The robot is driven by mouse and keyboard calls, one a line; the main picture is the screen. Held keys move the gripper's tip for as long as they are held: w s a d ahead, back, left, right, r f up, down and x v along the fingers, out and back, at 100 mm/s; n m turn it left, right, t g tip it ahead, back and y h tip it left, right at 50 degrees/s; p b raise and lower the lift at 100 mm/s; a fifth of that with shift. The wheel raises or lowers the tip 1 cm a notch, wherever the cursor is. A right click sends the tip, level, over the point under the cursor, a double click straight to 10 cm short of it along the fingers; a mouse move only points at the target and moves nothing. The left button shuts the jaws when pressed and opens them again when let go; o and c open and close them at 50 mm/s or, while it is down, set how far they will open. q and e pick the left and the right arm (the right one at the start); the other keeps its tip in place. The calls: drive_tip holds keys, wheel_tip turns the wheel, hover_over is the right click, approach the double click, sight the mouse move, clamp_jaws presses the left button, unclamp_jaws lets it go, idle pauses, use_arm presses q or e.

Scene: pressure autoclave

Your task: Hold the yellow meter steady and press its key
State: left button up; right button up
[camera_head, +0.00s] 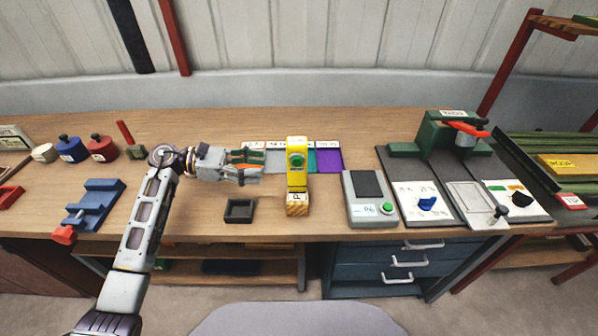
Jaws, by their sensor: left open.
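The yellow meter (297,178) stands near the middle of the wooden bench, with a round green key (296,160) on its face. A gap shows between the fingertips and the meter. My right gripper does not show.
A small dark tray (239,219) lies below the left gripper. A grey scale-like device (356,210) with a green button stands right of the meter. Coloured mats (328,159) lie behind it. A blue fixture (98,200) is at left.

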use_arm(q)
drive_tip(key=shift+d+f+b, duration=0.1)
drive_tip(key=shift+f+b, duration=2.1)
drive_tip(key=shift+f, duration=0.25)
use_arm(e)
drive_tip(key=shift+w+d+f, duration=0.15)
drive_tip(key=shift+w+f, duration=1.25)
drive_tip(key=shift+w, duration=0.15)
use_arm(q)
drive_tip(key=shift+d, duration=0.15)
